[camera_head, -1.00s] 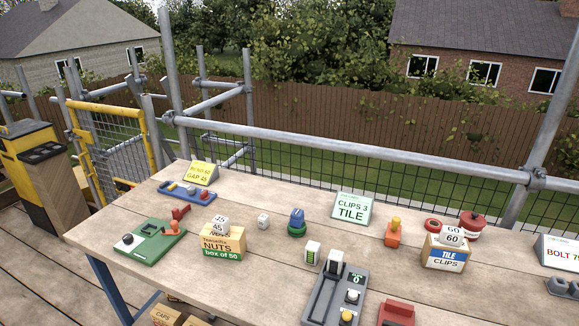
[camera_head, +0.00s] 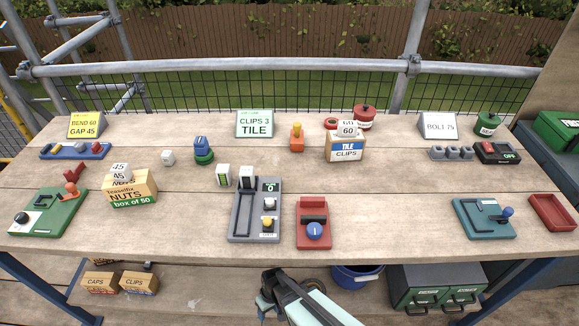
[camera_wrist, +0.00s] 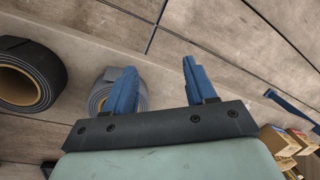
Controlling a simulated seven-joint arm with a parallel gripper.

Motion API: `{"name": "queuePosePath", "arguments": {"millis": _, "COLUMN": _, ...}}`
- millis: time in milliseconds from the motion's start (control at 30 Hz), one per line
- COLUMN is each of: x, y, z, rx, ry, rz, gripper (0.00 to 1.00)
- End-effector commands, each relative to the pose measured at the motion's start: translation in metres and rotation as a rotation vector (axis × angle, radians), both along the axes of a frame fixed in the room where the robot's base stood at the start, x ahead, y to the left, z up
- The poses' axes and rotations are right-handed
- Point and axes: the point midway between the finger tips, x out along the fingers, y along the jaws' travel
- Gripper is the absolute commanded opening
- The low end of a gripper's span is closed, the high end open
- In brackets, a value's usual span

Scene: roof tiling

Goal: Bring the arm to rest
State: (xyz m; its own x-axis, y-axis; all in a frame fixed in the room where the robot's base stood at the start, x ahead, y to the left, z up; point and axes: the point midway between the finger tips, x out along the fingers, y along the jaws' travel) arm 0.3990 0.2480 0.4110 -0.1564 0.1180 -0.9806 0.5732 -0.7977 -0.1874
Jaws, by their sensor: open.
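My gripper (camera_wrist: 157,85) shows in the wrist view with its two blue fingers spread apart and nothing between them. Behind the left finger lies a grey roll (camera_wrist: 100,92), apart or touching I cannot tell. In the head view my arm shows at the bottom centre, low in front of the workbench (camera_head: 380,200); the fingertips are not clear there.
On the bench stand a grey lever device (camera_head: 243,215), a red device (camera_head: 313,232), a nuts box (camera_head: 135,192), a tile clips box (camera_head: 345,150) and a teal device (camera_head: 470,222). Below are a blue bucket (camera_head: 355,277) and a green drawer cabinet (camera_head: 437,290). A dark roll (camera_wrist: 45,70) lies at left in the wrist view.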

Motion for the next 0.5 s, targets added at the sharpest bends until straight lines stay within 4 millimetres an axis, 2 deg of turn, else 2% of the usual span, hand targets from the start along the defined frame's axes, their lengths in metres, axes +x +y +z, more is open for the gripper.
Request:
{"name": "queuePosePath", "arguments": {"millis": 33, "x": -0.005, "y": -0.022, "z": 0.0, "rx": -0.023, "ry": 0.024, "rz": -0.035, "gripper": 0.56}}
{"name": "queuePosePath", "arguments": {"millis": 200, "x": -0.023, "y": -0.081, "z": -0.002, "rx": -0.094, "ry": 0.102, "rz": -0.145, "gripper": 0.56}}
{"name": "queuePosePath", "arguments": {"millis": 500, "x": -0.071, "y": -0.17, "z": 0.003, "rx": -0.211, "ry": 0.252, "rz": -0.335, "gripper": 0.56}}
